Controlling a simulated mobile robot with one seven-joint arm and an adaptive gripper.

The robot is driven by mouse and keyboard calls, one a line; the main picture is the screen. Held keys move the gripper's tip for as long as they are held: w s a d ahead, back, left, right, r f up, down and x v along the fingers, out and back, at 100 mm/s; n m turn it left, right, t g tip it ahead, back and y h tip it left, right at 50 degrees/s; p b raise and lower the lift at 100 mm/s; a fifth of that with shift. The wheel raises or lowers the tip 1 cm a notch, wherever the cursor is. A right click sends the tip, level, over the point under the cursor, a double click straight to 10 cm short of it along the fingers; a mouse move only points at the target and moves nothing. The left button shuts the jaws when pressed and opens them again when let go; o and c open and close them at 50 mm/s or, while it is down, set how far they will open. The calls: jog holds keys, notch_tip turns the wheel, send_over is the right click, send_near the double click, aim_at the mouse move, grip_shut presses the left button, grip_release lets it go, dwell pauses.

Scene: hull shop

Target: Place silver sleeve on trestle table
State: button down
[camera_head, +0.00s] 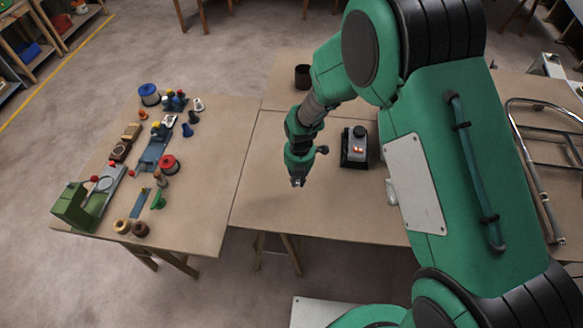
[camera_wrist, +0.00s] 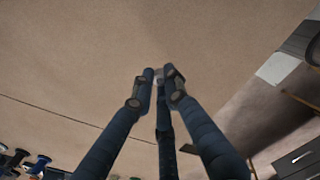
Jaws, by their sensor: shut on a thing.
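My gripper (camera_head: 298,182) points down over the front part of the bare trestle table (camera_head: 262,195). In the wrist view its fingertips (camera_wrist: 160,82) are drawn together around a small pale grey piece (camera_wrist: 172,72), which I take for the silver sleeve. The fingers hide most of the piece. I cannot tell for certain whether it touches the tabletop.
A dark brown cup (camera_head: 302,77) stands at the back, and a black-and-grey device with a lit orange spot (camera_head: 354,148) stands right of my gripper. The left table (camera_head: 205,215) carries a green machine (camera_head: 80,206), spools and small parts. A tubular metal frame (camera_head: 545,150) lies far right.

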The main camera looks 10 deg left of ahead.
jog(key=w+a, duration=0.1)
jog(key=w, duration=0.1)
jog(key=w+a, duration=0.1)
jog(key=w, duration=0.2)
jog(key=w+a+f+b, duration=0.1)
jog(key=w, duration=0.2)
jog(key=shift+w+a, duration=0.1)
jog(key=shift+a, duration=0.3)
jog(key=shift+r, duration=0.1)
jog(key=shift+f+b, duration=0.4)
jog(key=shift+f, duration=1.4)
jog(key=c, duration=1.8)
grip_release()
jog(key=shift+f, duration=0.1)
jog(key=shift+o, duration=0.3)
notch_tip(320, 180, up, 12)
jog(key=p, duration=0.2)
